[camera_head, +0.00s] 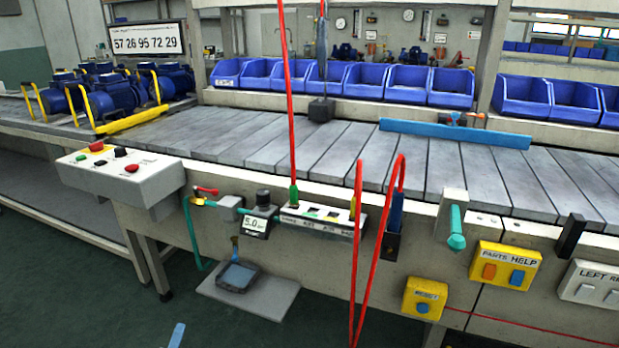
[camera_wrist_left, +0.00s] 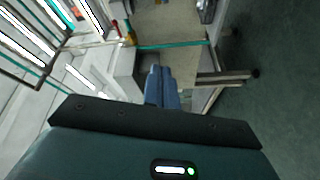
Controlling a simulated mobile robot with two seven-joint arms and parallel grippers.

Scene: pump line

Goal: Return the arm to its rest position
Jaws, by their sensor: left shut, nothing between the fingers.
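My left gripper (camera_head: 178,334) shows only as a light blue fingertip at the bottom edge of the head view, low in front of the workbench and over the green floor. In the left wrist view its two blue fingers (camera_wrist_left: 161,76) lie close together, shut, with nothing between them. The fingers touch nothing that I can see. The rest of the left arm is outside the head view. My right gripper is in neither view.
The conveyor (camera_head: 330,145) runs across behind the bench front. A grey control box (camera_head: 130,175) juts out at left. A shelf (camera_head: 245,292) holding a dark device (camera_head: 238,276) sticks out low. Red cables (camera_head: 366,250) hang in front. Yellow button boxes (camera_head: 424,297) are at right. The floor (camera_head: 90,290) at lower left is clear.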

